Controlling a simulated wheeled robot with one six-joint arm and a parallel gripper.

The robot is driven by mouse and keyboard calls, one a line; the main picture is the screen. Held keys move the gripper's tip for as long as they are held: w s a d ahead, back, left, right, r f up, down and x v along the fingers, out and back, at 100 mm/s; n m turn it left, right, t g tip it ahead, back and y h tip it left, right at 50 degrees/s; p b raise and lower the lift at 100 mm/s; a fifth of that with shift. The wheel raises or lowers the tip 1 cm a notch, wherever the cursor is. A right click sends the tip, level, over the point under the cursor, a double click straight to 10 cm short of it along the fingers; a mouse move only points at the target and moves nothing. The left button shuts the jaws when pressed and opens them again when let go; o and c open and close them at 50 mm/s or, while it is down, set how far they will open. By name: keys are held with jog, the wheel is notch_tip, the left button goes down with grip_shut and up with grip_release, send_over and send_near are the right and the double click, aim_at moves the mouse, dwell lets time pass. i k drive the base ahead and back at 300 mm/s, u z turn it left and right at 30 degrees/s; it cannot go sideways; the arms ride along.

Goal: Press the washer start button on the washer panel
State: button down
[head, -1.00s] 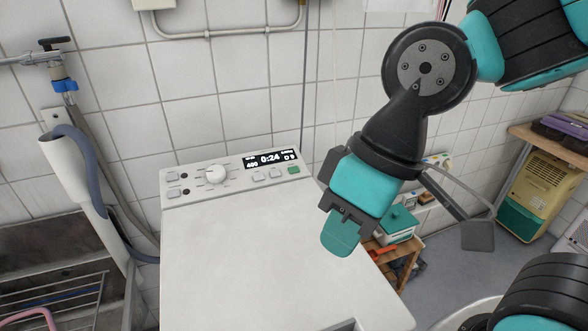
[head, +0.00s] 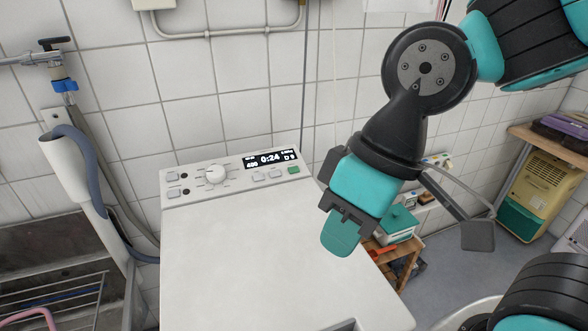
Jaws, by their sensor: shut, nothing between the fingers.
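The white washer (head: 250,260) stands in the middle of the head view, with its control panel (head: 235,178) along its back edge. The panel has a round white knob (head: 215,174), a lit display (head: 270,159) reading 0:24, several pale buttons and a green button (head: 294,170) at the right end. Which button is start cannot be read from lettering. My gripper (head: 341,240) is shut and empty. It hangs above the right side of the washer lid, to the right of and nearer than the green button, apart from the panel.
A grey hose and white pipe (head: 85,170) with a tap stand at the left, over a sink with a wire rack (head: 60,300). A wooden shelf with a green-lidded box (head: 398,222) is right of the washer. The lid top is clear. A tiled wall rises behind.

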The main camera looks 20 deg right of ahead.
aim_at(295, 169)
jog(key=k, duration=0.5)
jog(key=z, duration=1.6)
jog(key=k, duration=1.05)
jog(key=u, duration=1.5)
jog(key=i, duration=1)
jog(key=u, duration=0.05)
